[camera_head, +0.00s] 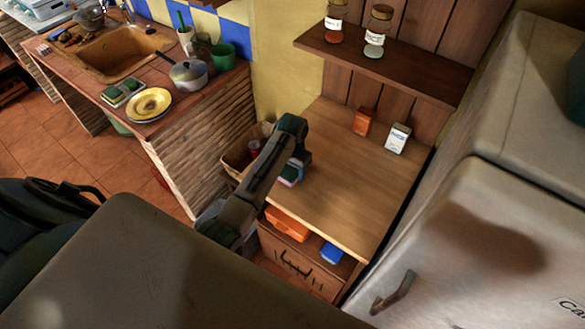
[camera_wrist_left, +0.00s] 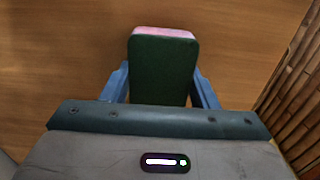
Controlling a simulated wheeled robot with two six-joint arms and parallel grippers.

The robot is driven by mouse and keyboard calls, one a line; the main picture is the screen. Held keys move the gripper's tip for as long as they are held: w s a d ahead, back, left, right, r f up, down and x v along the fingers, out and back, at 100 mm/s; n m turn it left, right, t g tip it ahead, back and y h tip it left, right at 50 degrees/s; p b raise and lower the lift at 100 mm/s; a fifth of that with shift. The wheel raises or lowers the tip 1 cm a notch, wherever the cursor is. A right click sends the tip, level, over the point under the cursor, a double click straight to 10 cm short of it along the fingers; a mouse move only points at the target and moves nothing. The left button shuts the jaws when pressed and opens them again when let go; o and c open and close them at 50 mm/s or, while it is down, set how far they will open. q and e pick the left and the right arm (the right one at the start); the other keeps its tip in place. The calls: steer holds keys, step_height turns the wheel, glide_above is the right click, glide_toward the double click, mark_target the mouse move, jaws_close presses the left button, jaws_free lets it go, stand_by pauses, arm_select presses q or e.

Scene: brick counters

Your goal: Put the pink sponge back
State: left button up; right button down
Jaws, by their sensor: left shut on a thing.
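The pink sponge (camera_wrist_left: 163,68) is held between the two blue fingers of my left gripper (camera_wrist_left: 162,85) in the left wrist view. Its large green face points at the camera and a pink strip shows along its far end. In the head view the sponge (camera_head: 290,175) shows partly beside my left gripper (camera_head: 296,168), over the left edge of the wooden counter (camera_head: 350,195). My arm hides part of it there. I cannot tell how far it is above the wood. My right gripper is not in view.
An orange box (camera_head: 362,121) and a white box (camera_head: 397,138) stand at the wooden counter's back. A shelf (camera_head: 390,62) hangs above; a fridge (camera_head: 490,220) stands right.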

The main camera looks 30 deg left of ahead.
mark_target(292, 169)
arm_select(q)
steer(key=o, duration=0.9)
steer(key=shift+f, duration=0.1)
steer(key=shift+o, duration=0.2)
step_height(292, 169, up, 10)
steer(key=b, duration=0.3)
steer(key=shift+b, duration=0.35)
steer(key=shift+r+p, duration=1.2)
steer(key=shift+p, duration=0.25)
steer(key=shift+f, duration=0.1)
